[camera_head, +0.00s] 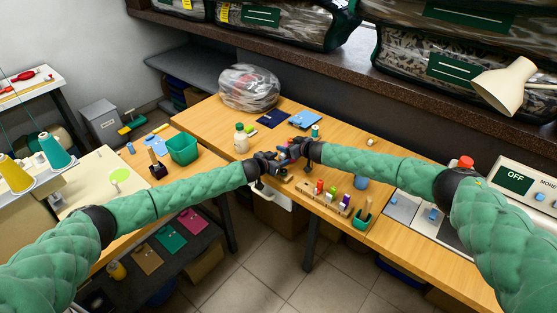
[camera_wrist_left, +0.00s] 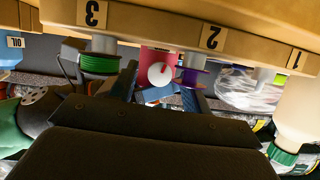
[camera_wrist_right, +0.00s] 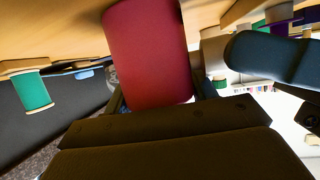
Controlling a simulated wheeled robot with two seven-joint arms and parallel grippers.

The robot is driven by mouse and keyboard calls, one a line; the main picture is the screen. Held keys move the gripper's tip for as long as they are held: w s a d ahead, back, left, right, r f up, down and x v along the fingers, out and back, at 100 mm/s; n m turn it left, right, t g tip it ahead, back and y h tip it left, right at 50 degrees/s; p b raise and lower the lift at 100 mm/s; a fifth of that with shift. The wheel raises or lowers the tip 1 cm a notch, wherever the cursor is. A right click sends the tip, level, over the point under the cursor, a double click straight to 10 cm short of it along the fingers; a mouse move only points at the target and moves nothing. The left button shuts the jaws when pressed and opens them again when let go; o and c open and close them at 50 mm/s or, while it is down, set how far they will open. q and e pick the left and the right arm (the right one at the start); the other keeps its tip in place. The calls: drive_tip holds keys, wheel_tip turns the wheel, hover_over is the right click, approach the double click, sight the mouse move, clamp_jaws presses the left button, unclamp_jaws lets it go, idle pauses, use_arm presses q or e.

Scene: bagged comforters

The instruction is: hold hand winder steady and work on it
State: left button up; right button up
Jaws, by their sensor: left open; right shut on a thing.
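My right gripper (camera_wrist_right: 160,108) is shut on a crimson cylinder (camera_wrist_right: 150,50), which looks like the body or handle of the hand winder. The same red piece shows end-on, with a white round end, in the left wrist view (camera_wrist_left: 154,62). My left gripper (camera_wrist_left: 162,95) is open. Its fingers point toward the red piece; I cannot tell whether they touch it. In the head view my left gripper (camera_head: 270,159) and right gripper (camera_head: 298,152) meet over the table and hide most of the winder. A green spool (camera_wrist_left: 99,64) and a purple spool (camera_wrist_left: 190,77) are close to my left fingers.
A wooden rack (camera_head: 322,198) with several coloured spools stands near the table's front edge. A bagged bundle (camera_head: 248,88) sits at the back.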

use_arm(q)
drive_tip(key=c, duration=1)
drive_tip(key=shift+s+f, duration=0.1)
drive_tip(key=shift+d+m+t+y, duration=0.1)
drive_tip(key=shift+m+t+y, duration=0.4)
drive_tip(key=shift+m, duration=0.5)
drive_tip(key=o, duration=1)
drive_tip(key=shift+s, duration=0.1)
drive_tip(key=v, duration=0.8)
